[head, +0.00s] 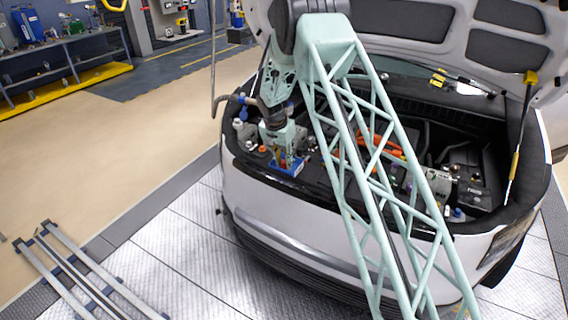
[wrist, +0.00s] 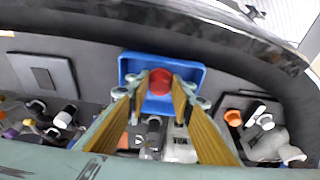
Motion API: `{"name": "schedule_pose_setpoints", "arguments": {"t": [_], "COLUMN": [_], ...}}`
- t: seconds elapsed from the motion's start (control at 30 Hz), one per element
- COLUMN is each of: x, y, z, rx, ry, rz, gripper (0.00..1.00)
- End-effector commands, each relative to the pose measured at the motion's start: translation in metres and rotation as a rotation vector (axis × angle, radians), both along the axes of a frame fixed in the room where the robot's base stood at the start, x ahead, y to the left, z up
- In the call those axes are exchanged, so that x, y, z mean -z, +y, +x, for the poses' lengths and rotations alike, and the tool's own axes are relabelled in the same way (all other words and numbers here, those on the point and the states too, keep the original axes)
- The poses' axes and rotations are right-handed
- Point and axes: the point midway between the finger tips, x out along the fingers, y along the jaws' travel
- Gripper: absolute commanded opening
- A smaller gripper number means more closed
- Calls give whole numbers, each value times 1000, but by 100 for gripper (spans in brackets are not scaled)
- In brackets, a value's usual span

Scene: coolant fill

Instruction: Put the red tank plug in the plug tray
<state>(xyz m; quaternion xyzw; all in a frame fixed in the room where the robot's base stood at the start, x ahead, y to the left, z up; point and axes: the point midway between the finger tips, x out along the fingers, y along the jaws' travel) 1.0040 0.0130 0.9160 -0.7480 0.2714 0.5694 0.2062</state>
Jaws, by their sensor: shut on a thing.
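The red tank plug (wrist: 160,76) sits between my two fingertips in the wrist view, and my gripper (wrist: 160,90) is shut on it. The blue plug tray (wrist: 193,70) lies behind and below the plug, which appears within the tray's outline. Whether the plug touches the tray floor I cannot tell. In the head view my gripper (head: 284,154) points down at the blue tray (head: 291,169) near the front left edge of the engine bay. The plug is too small to make out there.
The engine bay (head: 400,150) of the white car is crowded with hoses, orange cables and caps around the tray. The raised hood (head: 440,50) hangs above, and a prop rod (head: 518,140) stands at the right. In the wrist view the dark bay rim (wrist: 250,50) curves close past the tray.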

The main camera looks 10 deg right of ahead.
Motion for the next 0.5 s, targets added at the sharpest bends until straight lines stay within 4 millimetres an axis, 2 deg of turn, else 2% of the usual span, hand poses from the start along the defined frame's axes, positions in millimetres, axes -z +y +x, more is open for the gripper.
{"name": "schedule_pose_setpoints", "arguments": {"t": [0.5], "x": [6], "y": [0], "z": [0], "rx": [0], "ry": [0], "rz": [0], "gripper": [14]}}
